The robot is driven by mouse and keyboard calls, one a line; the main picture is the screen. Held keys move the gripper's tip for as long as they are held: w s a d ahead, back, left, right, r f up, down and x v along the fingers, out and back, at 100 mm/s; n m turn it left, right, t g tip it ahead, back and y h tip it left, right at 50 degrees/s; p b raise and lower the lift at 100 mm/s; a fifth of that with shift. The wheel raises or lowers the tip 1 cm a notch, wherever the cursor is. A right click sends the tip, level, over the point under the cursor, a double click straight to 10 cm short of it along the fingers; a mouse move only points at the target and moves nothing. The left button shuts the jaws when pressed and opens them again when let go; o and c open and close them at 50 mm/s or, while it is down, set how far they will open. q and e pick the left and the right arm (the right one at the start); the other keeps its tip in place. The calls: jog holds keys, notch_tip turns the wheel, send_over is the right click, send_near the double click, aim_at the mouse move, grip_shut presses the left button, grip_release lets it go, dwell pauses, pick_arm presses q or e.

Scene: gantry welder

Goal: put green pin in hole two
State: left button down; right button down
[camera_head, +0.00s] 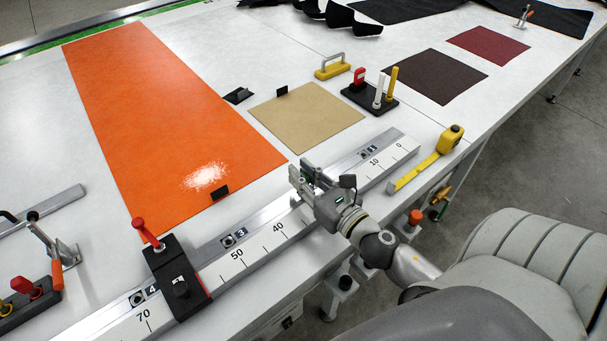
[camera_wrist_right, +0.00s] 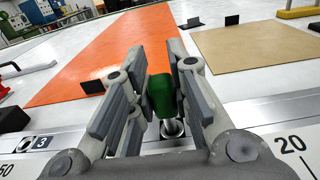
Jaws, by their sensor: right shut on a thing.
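My right gripper (camera_head: 301,178) is low over the numbered ruler rail (camera_head: 262,250), between the holes marked 3 (camera_head: 232,240) and 1 (camera_head: 367,153). In the right wrist view its fingers (camera_wrist_right: 160,92) are shut on the green pin (camera_wrist_right: 161,96), which is roughly upright. A silvery metal part shows just under the green grip, at the rail. I cannot tell whether the pin's tip is inside a hole. The hole two marking is hidden by my gripper in the head view. Hole 3 (camera_wrist_right: 27,143) also shows in the right wrist view. My left gripper is not in view.
A black clamp block with a red handle (camera_head: 176,279) sits across the rail at left. A pin holder (camera_head: 370,100) with red, white and yellow pins stands behind its right end. A yellow tape measure (camera_head: 450,139), orange sheet (camera_head: 160,110) and tan sheet (camera_head: 307,116) lie nearby.

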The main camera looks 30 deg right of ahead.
jog(key=shift+f, duration=0.2)
jog(key=c, duration=1.8)
grip_release()
jog(key=o, duration=0.5)
jog(key=shift+s, duration=0.6)
jog(key=s, duration=0.7)
jog(key=s+d, duration=0.1)
jog(key=s, duration=0.2)
jog(key=shift+s, duration=0.4)
